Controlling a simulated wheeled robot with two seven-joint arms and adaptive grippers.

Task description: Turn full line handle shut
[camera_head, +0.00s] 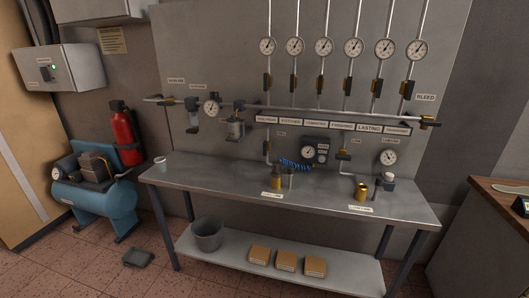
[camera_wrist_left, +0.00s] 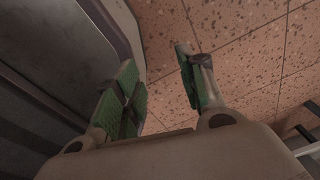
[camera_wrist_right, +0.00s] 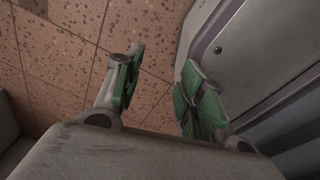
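The wall panel (camera_head: 230,60) carries a horizontal air pipe (camera_head: 330,113) with several small black handles below round gauges, such as one handle (camera_head: 267,83) at the left and another (camera_head: 407,88) at the right. Two drop lines, at the left (camera_head: 267,147) and right (camera_head: 344,154), end above the bench with small fittings. Most small labels are too small to read, so I cannot tell which handle is the full line one. My left gripper (camera_wrist_left: 160,85) is open and empty above the tiled floor. My right gripper (camera_wrist_right: 158,85) is also open and empty above the floor. Neither shows in the head view.
A grey bench (camera_head: 215,178) stands below the panel, with brass fittings (camera_head: 362,189) on it. A bucket (camera_head: 207,234) and several brown boxes (camera_head: 287,262) sit on its lower shelf. A blue compressor (camera_head: 95,200) and red extinguisher (camera_head: 124,135) stand left; a wooden-topped counter (camera_head: 490,190) right.

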